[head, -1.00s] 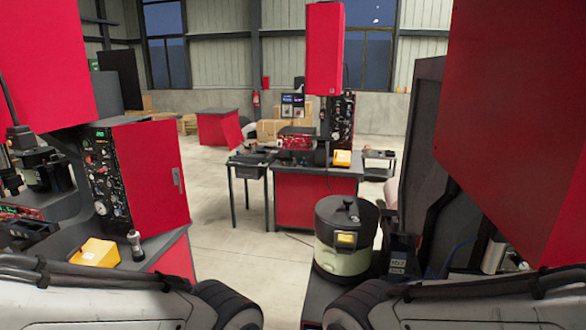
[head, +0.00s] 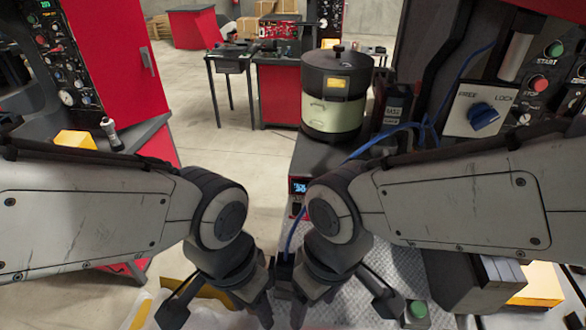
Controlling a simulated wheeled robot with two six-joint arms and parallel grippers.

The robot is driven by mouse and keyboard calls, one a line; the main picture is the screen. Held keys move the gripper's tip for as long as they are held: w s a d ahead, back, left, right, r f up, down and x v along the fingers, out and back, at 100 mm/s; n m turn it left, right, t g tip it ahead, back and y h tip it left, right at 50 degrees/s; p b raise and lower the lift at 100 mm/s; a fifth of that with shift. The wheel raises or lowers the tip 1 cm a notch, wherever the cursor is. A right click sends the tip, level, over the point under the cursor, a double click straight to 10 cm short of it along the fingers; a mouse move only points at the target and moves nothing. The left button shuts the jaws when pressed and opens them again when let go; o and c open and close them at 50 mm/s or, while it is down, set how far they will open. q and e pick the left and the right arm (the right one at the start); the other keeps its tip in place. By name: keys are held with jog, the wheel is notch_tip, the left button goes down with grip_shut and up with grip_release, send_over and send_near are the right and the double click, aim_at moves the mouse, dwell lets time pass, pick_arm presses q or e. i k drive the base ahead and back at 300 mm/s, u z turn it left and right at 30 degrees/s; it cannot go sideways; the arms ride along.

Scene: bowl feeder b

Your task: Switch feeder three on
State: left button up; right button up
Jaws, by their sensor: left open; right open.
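My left gripper (head: 218,312) and my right gripper (head: 342,308) hang side by side at the bottom centre of the head view, both open with nothing seen between their fingers. A small box with a lit blue display (head: 298,186) sits just above my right arm's wrist, partly covered by it; its digits are too small to read surely. A round black and cream lidded drum (head: 333,112) stands behind it on a dark bench. I cannot tell which thing is feeder three, and no switch labelled so shows.
At right a panel holds a blue FREE/LOCK knob (head: 483,115), a green START button (head: 553,49) and a red button (head: 538,83). A green button (head: 417,309) is low right. A blue cable (head: 390,131) crosses the bench.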

aim_at(297, 207)
jog(key=u, duration=1.05)
jog(key=k, duration=0.9)
jog(key=z, duration=0.9)
jog(key=i, duration=0.5)
jog(key=u, duration=0.05)
